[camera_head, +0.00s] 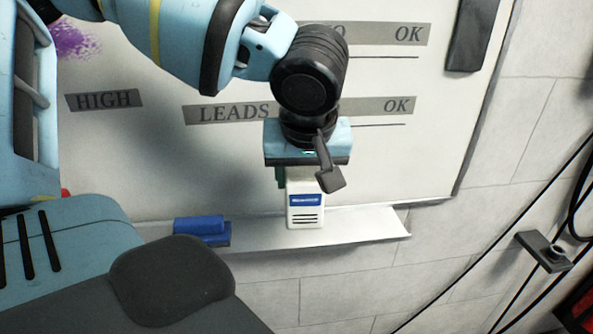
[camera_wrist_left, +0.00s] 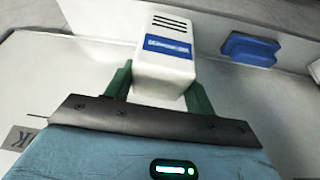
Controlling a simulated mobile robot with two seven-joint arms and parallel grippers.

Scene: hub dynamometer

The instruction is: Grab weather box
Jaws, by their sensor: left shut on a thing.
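The weather box (camera_head: 305,203) is a small white box with a blue label and dark vent slots. It is upright at the whiteboard's ledge (camera_head: 375,226); I cannot tell whether its base touches the ledge. My left gripper (camera_head: 300,176) comes down from above and is shut on the box's upper part. In the left wrist view the box (camera_wrist_left: 167,55) sits between the two green fingers of the left gripper (camera_wrist_left: 158,92). The right gripper is not in view.
A blue eraser (camera_head: 201,230) lies on the ledge left of the box. The whiteboard (camera_head: 400,160) stands close behind the gripper. A dark bracket (camera_head: 543,250) is on the tiled wall at the right. The ledge right of the box is clear.

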